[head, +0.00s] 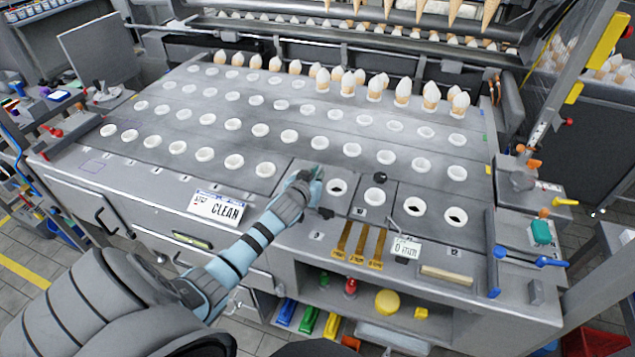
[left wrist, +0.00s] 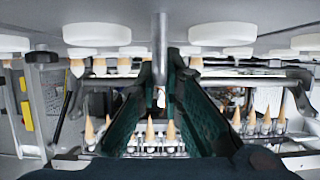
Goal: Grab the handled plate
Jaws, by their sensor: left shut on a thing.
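The handled plate (head: 346,204) is a grey panel with a white ring, lying in the front middle of the metal worktop. My left gripper (head: 316,187) is over its left part and hides its handle in the head view. In the left wrist view, the green-padded fingers (left wrist: 161,108) are shut around the end of a thin metal post (left wrist: 160,38), which joins the grey surface (left wrist: 205,12). The picture there looks upside down. The plate appears level with the worktop. My right gripper is not in view.
White rings fill the worktop (head: 120,158) in rows, with cones (head: 374,92) standing in several at the back. A black knob (head: 382,184) stands just right of the gripper. A CLEAN sign (head: 217,208) and brass strips (head: 358,245) are along the front edge.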

